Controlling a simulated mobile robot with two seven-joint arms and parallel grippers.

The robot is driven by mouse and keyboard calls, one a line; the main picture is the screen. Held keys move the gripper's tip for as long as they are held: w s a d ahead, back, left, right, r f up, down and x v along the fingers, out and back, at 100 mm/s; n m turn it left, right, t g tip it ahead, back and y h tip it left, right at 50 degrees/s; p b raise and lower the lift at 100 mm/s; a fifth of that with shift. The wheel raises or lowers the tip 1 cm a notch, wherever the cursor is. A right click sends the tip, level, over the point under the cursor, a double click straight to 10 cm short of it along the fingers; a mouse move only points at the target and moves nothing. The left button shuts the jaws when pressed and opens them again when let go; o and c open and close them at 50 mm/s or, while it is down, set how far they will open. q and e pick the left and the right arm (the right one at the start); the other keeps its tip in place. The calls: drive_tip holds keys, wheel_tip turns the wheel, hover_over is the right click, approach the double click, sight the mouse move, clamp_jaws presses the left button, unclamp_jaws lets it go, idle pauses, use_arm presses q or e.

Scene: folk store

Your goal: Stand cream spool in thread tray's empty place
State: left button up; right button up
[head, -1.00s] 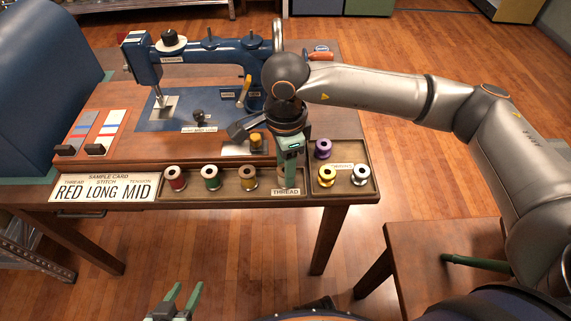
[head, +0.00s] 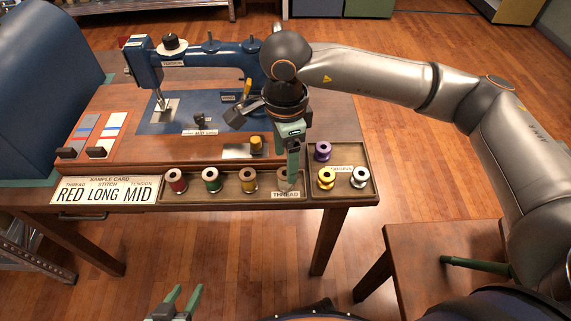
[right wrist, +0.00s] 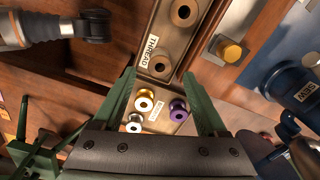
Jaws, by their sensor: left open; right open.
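The thread tray (head: 215,198) lies along the table's front edge. In the right wrist view this spool (right wrist: 160,66) shows between the open fingertips (right wrist: 159,72), with gaps on both sides. My left gripper (head: 183,291) is open and empty, low in front of the table.
A bobbin tray (head: 345,198) adjoins on the right, with purple (head: 322,151), yellow (head: 326,177) and silver (head: 360,177) bobbins. The blue sewing machine (head: 215,60) stands behind. A sample card (head: 104,190) lies left of the thread tray. Open floor lies in front.

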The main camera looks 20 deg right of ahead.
wheel_tip(320, 180, up, 8)
drive_tip(key=shift+r+p, duration=0.2)
drive_tip(key=shift+p, duration=0.15)
drive_tip(key=shift+a+f, duration=0.1)
idle(0.3)
